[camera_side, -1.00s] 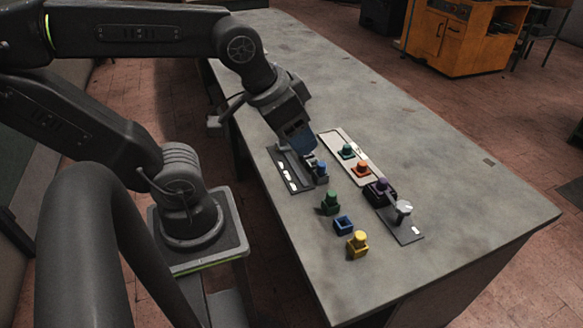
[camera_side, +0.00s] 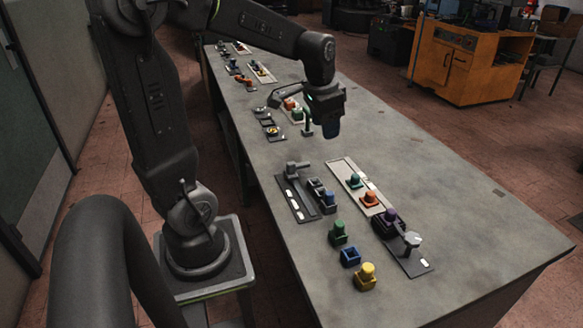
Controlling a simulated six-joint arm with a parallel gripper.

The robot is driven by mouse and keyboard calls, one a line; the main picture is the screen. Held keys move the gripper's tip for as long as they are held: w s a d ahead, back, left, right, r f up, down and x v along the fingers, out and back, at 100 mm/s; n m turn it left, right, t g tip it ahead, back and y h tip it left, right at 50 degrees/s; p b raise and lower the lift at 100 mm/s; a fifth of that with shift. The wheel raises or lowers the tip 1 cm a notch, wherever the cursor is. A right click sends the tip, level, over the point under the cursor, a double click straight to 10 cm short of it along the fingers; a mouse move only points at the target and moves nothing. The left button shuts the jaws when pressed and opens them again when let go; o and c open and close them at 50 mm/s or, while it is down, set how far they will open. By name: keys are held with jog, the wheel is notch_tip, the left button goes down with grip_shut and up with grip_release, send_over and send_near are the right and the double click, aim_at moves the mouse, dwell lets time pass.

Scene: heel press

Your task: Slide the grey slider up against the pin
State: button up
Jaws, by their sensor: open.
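A dark plate (camera_side: 302,202) with white marks lies on the left of the near work area. A grey piece with a sideways arm (camera_side: 294,168) stands at its far end; it looks like the grey slider, but I cannot be sure. A small dark grey block (camera_side: 314,187) and a dark blue-topped piece (camera_side: 328,203) sit at the plate's right side. I cannot tell which part is the pin, or whether anything touches it. My gripper (camera_side: 328,130) is open, raised beyond and right of the plate, clear of these pieces. Its fingertips are hard to make out.
A pale board (camera_side: 345,168) carries teal and orange pieces. A dark board (camera_side: 417,266) holds a purple piece (camera_side: 390,216) and a grey knob (camera_side: 412,239). Green (camera_side: 338,233), blue (camera_side: 350,256) and yellow (camera_side: 366,276) pieces stand in front. The table's right side is clear.

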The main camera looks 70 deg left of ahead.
jog(key=w+a+f+g, duration=0.1)
jog(key=a+f, duration=0.4)
jog(key=a, duration=0.5)
jog(key=g+h, duration=0.1)
send_over(291, 163)
notch_tip(291, 163, down, 6)
notch_tip(291, 163, down, 14)
jog(key=shift+r, duration=0.25)
jog(key=shift+c, duration=0.4)
grip_shut()
